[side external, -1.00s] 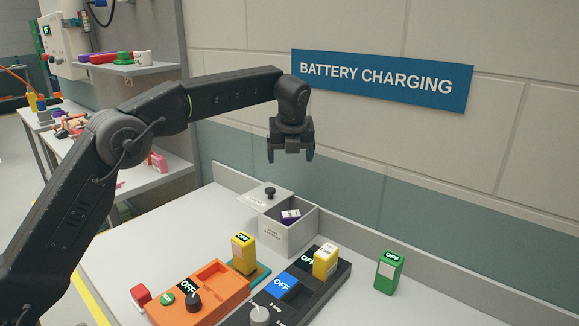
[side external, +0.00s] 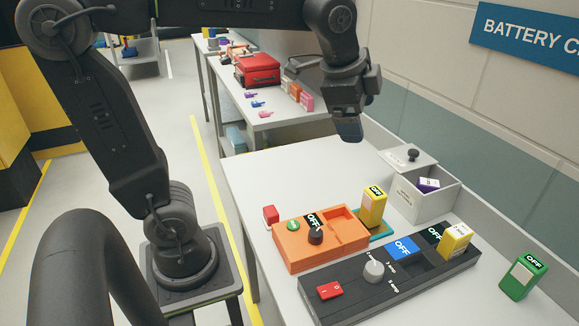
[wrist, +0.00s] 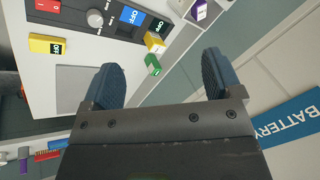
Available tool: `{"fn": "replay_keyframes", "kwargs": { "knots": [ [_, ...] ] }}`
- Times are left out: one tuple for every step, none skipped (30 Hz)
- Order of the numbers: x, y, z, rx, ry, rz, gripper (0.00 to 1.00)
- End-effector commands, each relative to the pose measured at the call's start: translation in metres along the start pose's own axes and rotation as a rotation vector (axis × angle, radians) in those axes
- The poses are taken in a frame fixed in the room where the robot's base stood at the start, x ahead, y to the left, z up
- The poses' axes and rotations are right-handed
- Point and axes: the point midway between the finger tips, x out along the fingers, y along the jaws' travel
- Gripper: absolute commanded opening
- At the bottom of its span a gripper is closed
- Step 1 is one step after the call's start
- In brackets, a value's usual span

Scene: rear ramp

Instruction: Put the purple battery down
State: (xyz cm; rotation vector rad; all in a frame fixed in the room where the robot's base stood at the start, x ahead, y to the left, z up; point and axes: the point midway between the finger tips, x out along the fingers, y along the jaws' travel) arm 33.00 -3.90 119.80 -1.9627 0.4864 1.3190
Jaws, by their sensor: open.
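The purple battery (side external: 428,185) with a white label lies tilted inside the open grey box (side external: 420,207) at the back of the bench. Its lower part is hidden by the box wall. In the wrist view a purple and white piece (wrist: 200,10) shows at the top edge, cut off. My gripper (side external: 350,132) hangs in the air above the bench, left of the box and apart from it. In the wrist view my gripper (wrist: 162,78) has its two fingers wide apart with nothing held between them.
A yellow battery (side external: 373,206) stands by the orange charger (side external: 300,259). Another yellow battery (side external: 455,242) is in the dark charger (side external: 345,295). A green battery (side external: 524,276) stands at the right. A knobbed lid (side external: 408,162) lies beside the box. The bench's left part is clear.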

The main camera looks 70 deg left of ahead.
Motion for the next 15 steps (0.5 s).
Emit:
{"fn": "replay_keyframes", "kwargs": {
  "knots": [
    [-0.004, 0.021, 0.018, -0.133, 0.022, -0.001, 0.85],
    [-0.004, 0.032, 0.028, -0.212, 0.031, 0.002, 0.85],
    [-0.003, 0.046, 0.039, -0.314, 0.046, 0.006, 0.85],
    [-0.002, 0.056, 0.047, -0.386, 0.054, 0.01, 0.85],
    [-0.001, 0.066, 0.054, -0.454, 0.063, 0.012, 0.85],
    [0.002, 0.077, 0.063, -0.537, 0.072, 0.019, 0.85],
    [0.004, 0.084, 0.069, -0.592, 0.079, 0.023, 0.85],
    [0.006, 0.091, 0.074, -0.641, 0.084, 0.026, 0.85],
    [0.009, 0.099, 0.08, -0.697, 0.089, 0.031, 0.85],
    [0.011, 0.103, 0.083, -0.732, 0.092, 0.034, 0.85],
    [0.012, 0.107, 0.086, -0.761, 0.096, 0.036, 0.85],
    [0.014, 0.111, 0.088, -0.792, 0.098, 0.04, 0.85],
    [0.015, 0.112, 0.09, -0.808, 0.1, 0.041, 0.85],
    [0.016, 0.114, 0.091, -0.82, 0.101, 0.042, 0.85],
    [0.016, 0.115, 0.092, -0.828, 0.1, 0.044, 0.85]
  ]
}}
